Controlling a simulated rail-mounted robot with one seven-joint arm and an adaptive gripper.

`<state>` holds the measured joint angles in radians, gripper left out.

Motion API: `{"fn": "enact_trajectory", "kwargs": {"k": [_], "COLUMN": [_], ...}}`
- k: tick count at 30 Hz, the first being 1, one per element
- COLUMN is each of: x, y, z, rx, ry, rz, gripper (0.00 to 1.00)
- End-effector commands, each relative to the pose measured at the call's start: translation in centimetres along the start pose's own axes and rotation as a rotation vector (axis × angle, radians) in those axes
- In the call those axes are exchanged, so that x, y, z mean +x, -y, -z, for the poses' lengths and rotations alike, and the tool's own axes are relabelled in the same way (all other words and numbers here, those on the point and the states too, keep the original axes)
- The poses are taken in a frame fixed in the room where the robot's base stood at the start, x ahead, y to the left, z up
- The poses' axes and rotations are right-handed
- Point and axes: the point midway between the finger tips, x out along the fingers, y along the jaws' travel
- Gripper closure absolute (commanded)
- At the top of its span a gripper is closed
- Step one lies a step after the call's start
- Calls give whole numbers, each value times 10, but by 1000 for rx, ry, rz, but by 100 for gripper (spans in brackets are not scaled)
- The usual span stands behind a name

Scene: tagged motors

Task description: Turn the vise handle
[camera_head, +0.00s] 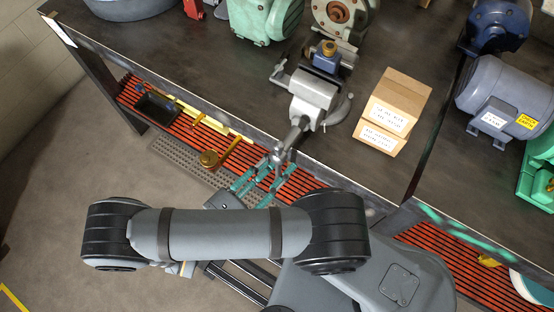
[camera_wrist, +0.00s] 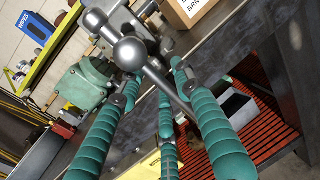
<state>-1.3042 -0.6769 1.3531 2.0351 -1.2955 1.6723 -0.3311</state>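The grey vise (camera_head: 314,92) is mounted at the front edge of the dark workbench. Its handle (camera_head: 291,138) is a metal bar at the vise's near end. In the wrist view the handle (camera_wrist: 163,86) runs diagonally, with a ball at its upper-left end and a larger round knob along it. My gripper (camera_head: 274,170) has teal ribbed fingers and is just in front of the handle. In the wrist view my gripper (camera_wrist: 156,80) has its fingers spread apart, with the bar's lower part reaching between them. Contact between fingers and bar cannot be told.
A blue part with a brass knob (camera_head: 326,55) sits at the vise jaws. Labelled cardboard boxes (camera_head: 392,110) stand right of the vise. A green motor (camera_head: 258,20) stands behind left, a blue-grey motor (camera_head: 505,98) far right. A slatted red lower shelf (camera_head: 130,98) lies under the bench edge.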

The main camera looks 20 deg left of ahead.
Motion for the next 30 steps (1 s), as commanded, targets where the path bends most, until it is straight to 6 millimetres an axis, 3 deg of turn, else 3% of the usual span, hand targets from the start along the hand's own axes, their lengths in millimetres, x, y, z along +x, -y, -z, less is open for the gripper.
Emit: {"fn": "enact_trajectory", "kwargs": {"k": [7,24,30], "x": [1,0,0], "y": [0,0,0], "z": [0,0,0], "rx": [0,0,0], "ry": [0,0,0], "rz": [0,1,2], "gripper": [66,100,100]}}
